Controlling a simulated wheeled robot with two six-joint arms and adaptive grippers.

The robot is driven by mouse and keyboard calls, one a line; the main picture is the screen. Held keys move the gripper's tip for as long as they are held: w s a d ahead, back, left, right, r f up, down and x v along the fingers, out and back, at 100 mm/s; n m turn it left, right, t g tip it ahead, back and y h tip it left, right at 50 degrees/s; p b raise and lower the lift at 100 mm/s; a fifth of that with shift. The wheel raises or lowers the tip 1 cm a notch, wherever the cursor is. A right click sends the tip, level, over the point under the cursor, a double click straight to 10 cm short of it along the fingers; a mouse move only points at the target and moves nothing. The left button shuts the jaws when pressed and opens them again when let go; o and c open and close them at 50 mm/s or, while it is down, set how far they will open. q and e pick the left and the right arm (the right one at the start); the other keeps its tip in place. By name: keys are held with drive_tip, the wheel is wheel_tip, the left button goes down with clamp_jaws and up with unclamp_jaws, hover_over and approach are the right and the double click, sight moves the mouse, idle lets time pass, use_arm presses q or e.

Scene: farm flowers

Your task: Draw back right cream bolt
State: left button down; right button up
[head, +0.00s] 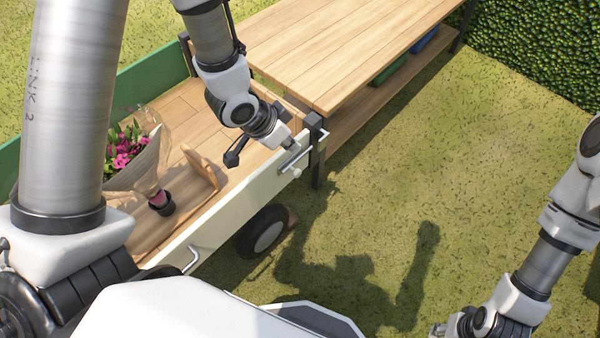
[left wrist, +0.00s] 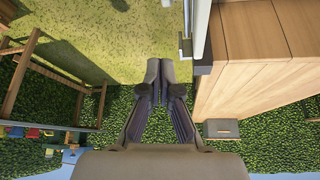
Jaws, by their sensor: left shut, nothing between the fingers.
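The cream side board (head: 235,205) of the cart runs from lower left up to a dark corner post (head: 315,122). The right bolt (head: 292,160) is a grey metal bar near the board's right end. My left gripper (head: 287,142) is shut and empty, close above that bolt; whether it touches cannot be told. In the left wrist view its closed fingers (left wrist: 160,78) stand left of the board's edge (left wrist: 201,25) and a small dark fitting (left wrist: 185,46). My right gripper (head: 440,329) is at the bottom edge, mostly cut off.
A second bolt handle (head: 192,260) is on the board's left part. A wrapped pink bouquet (head: 130,150) and a wooden piece (head: 203,170) are in the cart. A slatted table (head: 335,45) stands behind. The grass (head: 440,170) to the right is free.

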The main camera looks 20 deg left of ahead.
use_arm(q)
drive_tip(key=b, duration=0.1)
hover_over(299, 170)
drive_tip(key=w+d, duration=0.1)
drive_tip(key=w, duration=0.1)
wheel_tip(299, 170, down, 7)
drive_tip(key=f, duration=0.1)
drive_tip(key=s+f+b, duration=0.1)
drive_tip(key=s+a+f, duration=0.1)
drive_tip(key=shift+f, duration=0.3)
